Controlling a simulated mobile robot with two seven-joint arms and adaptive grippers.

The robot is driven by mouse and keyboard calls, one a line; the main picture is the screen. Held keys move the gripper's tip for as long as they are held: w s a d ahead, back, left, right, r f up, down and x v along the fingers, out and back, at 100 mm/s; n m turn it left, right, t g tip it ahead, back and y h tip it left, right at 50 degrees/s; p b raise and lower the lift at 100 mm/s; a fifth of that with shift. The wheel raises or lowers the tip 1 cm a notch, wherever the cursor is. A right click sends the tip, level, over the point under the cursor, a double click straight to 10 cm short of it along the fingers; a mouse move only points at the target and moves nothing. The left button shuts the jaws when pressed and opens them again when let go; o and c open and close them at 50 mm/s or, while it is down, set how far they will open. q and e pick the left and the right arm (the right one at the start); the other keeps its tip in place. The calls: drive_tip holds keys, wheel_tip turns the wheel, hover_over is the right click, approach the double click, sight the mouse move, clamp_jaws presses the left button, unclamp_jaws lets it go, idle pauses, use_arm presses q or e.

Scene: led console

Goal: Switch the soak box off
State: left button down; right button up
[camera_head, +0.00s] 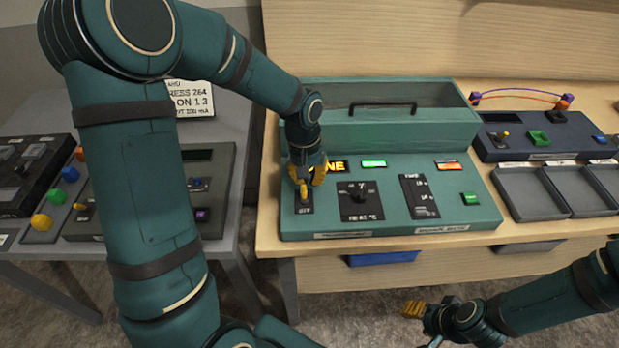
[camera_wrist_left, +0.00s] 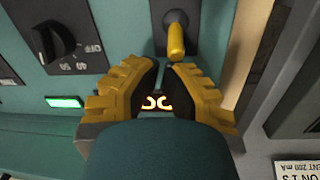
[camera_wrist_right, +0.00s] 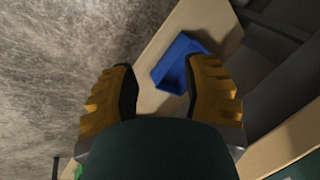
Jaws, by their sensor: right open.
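The soak box (camera_head: 340,220) is the teal console with a front label, a lidded back and a handle. Its toggle switch (camera_head: 304,199) is at the front left, with a yellow lever (camera_wrist_left: 176,35) on a dark plate marked OFF at its front edge. In the left wrist view the lever leans toward the lit display side. My left gripper (camera_head: 309,180) is at the lever, partly hiding it in the head view. Its fingertips (camera_wrist_left: 160,66) are close together beside the lever tip, with a narrow gap; contact is unclear. My right gripper (camera_wrist_right: 160,72) is open and empty, low in front of the table.
The soak box also carries a yellow-lit display (camera_head: 337,167), a lit green lamp (camera_head: 374,163), an orange-red lamp (camera_head: 449,165), a dial (camera_head: 359,199), a slider (camera_head: 419,197) and a green button (camera_head: 470,198). A blue bin (camera_head: 383,258) sits under the table edge. Other consoles stand on both sides.

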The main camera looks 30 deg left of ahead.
sight(310, 195)
use_arm(q)
drive_tip(key=shift+s+d+r+t+y+b, duration=0.2)
drive_tip(key=shift+t+y+b, duration=0.25)
drive_tip(key=shift+b, duration=0.5)
drive_tip(key=shift+s+d+r+t+y+b, duration=0.15)
drive_tip(key=shift+t+y+b, duration=0.1)
drive_tip(key=shift+t+b, duration=0.55)
drive_tip(key=shift+s+r+b, duration=0.1)
drive_tip(key=shift+s+b, duration=0.15)
drive_tip(key=shift+b, duration=0.35)
drive_tip(key=shift+s+d+r, duration=0.2)
drive_tip(key=shift+s+d, duration=0.05)
drive_tip(key=shift+s, duration=0.05)
drive_tip(key=shift+s+r, duration=0.1)
use_arm(e)
drive_tip(key=f, duration=0.1)
drive_tip(key=s+f, duration=0.1)
drive_tip(key=f, duration=0.3)
drive_tip(key=shift+s+d+f, duration=0.1)
drive_tip(key=shift+s+d, duration=0.05)
drive_tip(key=shift+s, duration=0.1)
use_arm(q)
drive_tip(key=shift+g, duration=0.25)
drive_tip(key=shift+r+p, duration=0.35)
drive_tip(key=shift+r, duration=0.45)
use_arm(e)
drive_tip(key=shift+r, duration=0.55)
